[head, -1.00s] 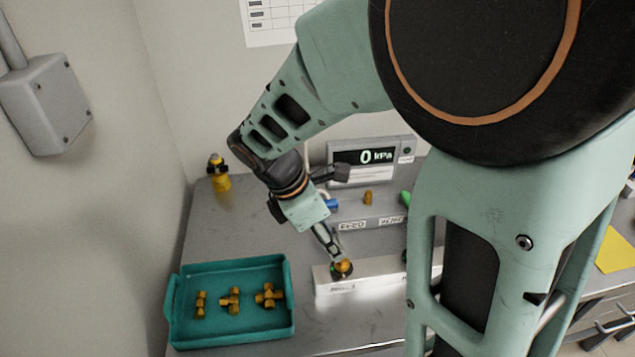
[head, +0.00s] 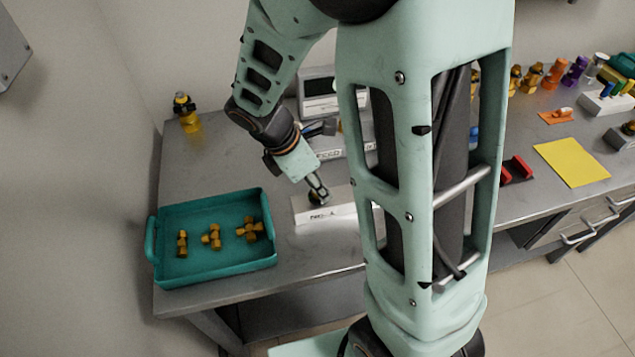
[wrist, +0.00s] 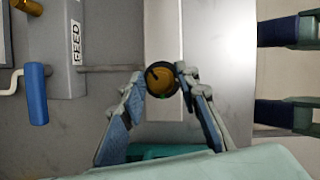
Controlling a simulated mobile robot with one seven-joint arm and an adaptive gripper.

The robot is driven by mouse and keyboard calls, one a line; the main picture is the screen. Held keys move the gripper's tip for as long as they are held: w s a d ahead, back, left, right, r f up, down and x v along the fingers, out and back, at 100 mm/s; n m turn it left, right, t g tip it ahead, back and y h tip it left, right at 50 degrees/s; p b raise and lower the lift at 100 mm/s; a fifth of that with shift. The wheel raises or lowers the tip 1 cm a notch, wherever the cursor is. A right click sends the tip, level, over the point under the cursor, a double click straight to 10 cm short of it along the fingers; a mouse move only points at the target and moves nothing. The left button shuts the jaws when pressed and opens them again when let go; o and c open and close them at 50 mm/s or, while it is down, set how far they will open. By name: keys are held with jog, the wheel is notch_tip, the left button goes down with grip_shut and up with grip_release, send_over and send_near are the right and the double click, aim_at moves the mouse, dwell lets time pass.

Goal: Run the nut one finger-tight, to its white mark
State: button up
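A round brass nut (wrist: 163,80) with a dark line across its face and a dark rim shows in the wrist view, over the pale block. A small green spot shows at its lower edge. I cannot make out a white mark. My gripper (wrist: 160,75) has one fingertip on each side of the nut, very close to it. I cannot tell whether both touch. In the head view my gripper (head: 318,198) points down at the white labelled block (head: 338,211); the nut there is mostly hidden by the fingers.
A teal tray (head: 217,275) with several brass fittings stands left on the grey bench. A yellow-based fitting (head: 187,115) stands at the back left. A grey box labelled FEED (wrist: 66,50) with a blue-handled valve (wrist: 36,93) is beside the block. My arm hides the bench middle.

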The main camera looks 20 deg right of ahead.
grip_shut()
jog(key=shift+m, duration=0.4)
jog(key=m+g+p, duration=0.2)
jog(key=m, duration=0.3)
jog(key=shift+w+r, duration=0.1)
jog(key=shift+w, duration=0.05)
jog(key=m+g+p, duration=0.1)
jog(key=m, duration=0.2)
jog(key=m+g+y+p, duration=0.1)
jog(key=m, duration=0.2)
jog(key=shift+w+d+m+y, duration=0.1)
jog(key=shift+w+m+y, duration=0.05)
jog(key=shift+m+y, duration=0.2)
jog(key=m+g+y, duration=0.1)
jog(key=m, duration=0.2)
jog(key=shift+d+m, duration=0.1)
jog(key=shift+m, duration=0.25)
jog(key=m+y, duration=0.1)
jog(key=m, duration=0.2)
jog(key=shift+w+m+p, duration=0.1)
jog(key=shift+m+p, duration=0.2)
jog(key=shift+p, duration=0.1)
jog(key=m+y, duration=0.1)
jog(key=m, duration=0.2)
jog(key=m+y, duration=0.2)
jog(key=m, duration=0.1)
jog(key=shift+d, duration=0.15)
jog(key=shift+m, duration=0.4)
